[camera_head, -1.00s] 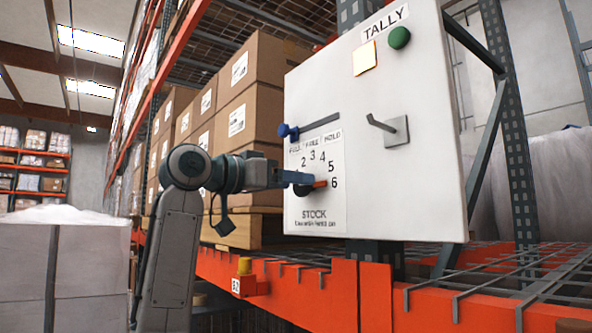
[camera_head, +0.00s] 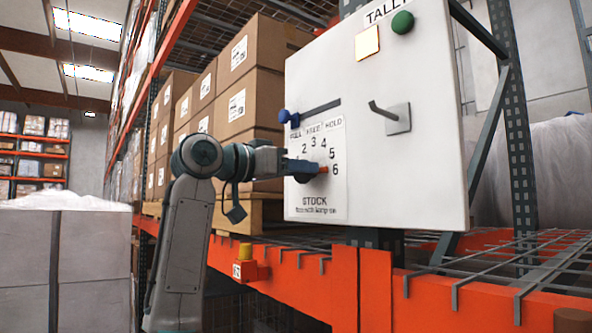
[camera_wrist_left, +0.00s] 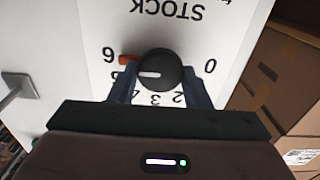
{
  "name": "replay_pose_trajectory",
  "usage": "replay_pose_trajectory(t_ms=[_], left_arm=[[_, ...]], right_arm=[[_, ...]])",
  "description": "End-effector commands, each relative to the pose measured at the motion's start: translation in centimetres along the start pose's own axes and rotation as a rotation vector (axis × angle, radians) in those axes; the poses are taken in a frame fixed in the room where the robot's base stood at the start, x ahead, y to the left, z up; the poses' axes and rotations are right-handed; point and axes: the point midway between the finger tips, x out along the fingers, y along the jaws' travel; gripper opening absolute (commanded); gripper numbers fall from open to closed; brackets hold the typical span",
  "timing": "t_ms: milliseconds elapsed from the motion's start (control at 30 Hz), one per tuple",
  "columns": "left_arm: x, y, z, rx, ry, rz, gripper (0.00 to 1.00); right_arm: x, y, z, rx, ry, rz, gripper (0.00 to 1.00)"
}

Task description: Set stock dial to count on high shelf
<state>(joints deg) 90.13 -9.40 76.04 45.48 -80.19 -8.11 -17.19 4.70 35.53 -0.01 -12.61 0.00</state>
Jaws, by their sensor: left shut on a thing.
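The stock dial is a round black knob (camera_wrist_left: 165,65) with a white pointer line, low on a white upright panel (camera_head: 375,140). In the left wrist view, upside down, the line points left, roughly toward the 5. A red-orange tab (camera_wrist_left: 128,59) sits by the 6; it also shows in the head view (camera_head: 323,170). My left gripper (camera_wrist_left: 160,82) is shut on the knob, one finger each side. In the head view the left gripper (camera_head: 305,169) hides most of the knob. The number scale (camera_head: 318,150) curves above it. My right gripper is not in view.
The panel also carries a blue-knobbed slider (camera_head: 289,118), a grey lever (camera_head: 390,116), a green button (camera_head: 402,22) and a pale square (camera_head: 367,42). Stacked cartons (camera_head: 250,95) stand behind at left. An orange shelf beam (camera_head: 310,280) and wire decking (camera_head: 530,260) lie below.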

Motion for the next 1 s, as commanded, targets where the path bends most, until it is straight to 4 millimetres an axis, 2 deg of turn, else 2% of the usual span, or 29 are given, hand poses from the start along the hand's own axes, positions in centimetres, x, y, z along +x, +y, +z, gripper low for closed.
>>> replay_pose_trajectory(t_ms=[600, 1000], left_arm=[[0.0, -0.2, 0.1, -0.372, 0.001, -0.001, 0.21], [0.0, -0.2, 0.0, -0.49, 0.002, -0.001, 0.21]], right_arm=[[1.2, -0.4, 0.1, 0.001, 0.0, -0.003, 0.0], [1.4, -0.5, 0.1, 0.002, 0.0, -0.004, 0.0]])
